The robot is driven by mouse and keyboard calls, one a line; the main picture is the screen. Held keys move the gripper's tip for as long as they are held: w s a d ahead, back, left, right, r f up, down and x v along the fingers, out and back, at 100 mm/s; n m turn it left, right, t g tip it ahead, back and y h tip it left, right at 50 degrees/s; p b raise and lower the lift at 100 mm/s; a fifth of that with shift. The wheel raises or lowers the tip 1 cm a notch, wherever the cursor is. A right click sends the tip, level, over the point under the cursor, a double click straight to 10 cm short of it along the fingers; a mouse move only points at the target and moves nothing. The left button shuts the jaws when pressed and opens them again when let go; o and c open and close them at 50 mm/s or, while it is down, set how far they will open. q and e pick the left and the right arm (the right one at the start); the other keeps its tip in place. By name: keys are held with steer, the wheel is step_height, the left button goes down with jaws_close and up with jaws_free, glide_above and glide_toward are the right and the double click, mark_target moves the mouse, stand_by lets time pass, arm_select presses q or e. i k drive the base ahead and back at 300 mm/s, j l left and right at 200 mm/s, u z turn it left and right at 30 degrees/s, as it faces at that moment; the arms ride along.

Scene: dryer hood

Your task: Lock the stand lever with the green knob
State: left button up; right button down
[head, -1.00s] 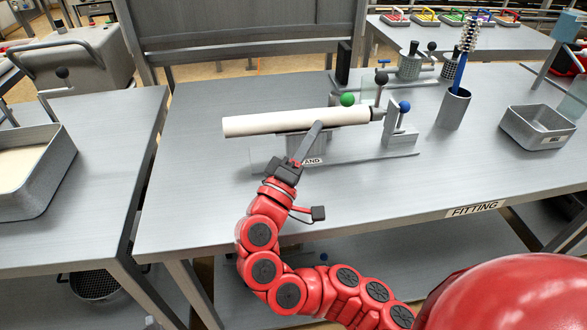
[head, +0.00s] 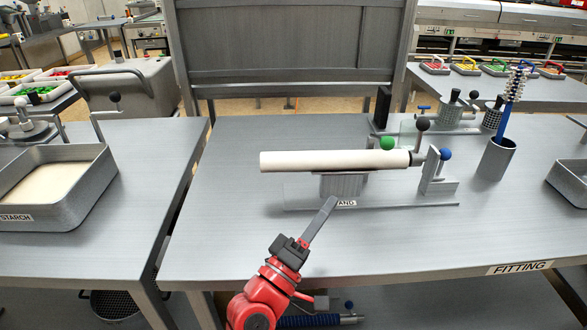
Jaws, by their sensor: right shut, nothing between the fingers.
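The green knob (head: 387,143) stands just behind the upper edge of a white roller (head: 320,160), near its right end. Its lever is hidden behind the roller. The roller lies level on a grey stand (head: 342,185) with a partly covered label on its base. My right gripper (head: 331,202) comes up from below. It is shut and empty, its fingertips in front of the stand base and covering part of the label. It appears apart from the knob, with the roller between them. My left gripper is not in view.
A blue knob (head: 445,154) on a bracket and a dark knob (head: 423,124) stand at the roller's right end. A grey cup (head: 496,160) with a brush is farther right. A starch tray (head: 60,185) is on the left table. The front of the fitting table (head: 420,240) is clear.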

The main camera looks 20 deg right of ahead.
mark_target(387, 143)
steer(key=k+j, duration=0.2)
steer(key=j, duration=0.2)
steer(key=k+j, duration=0.2)
steer(key=j, duration=0.2)
steer(key=k+j, duration=0.2)
steer(key=j, duration=0.25)
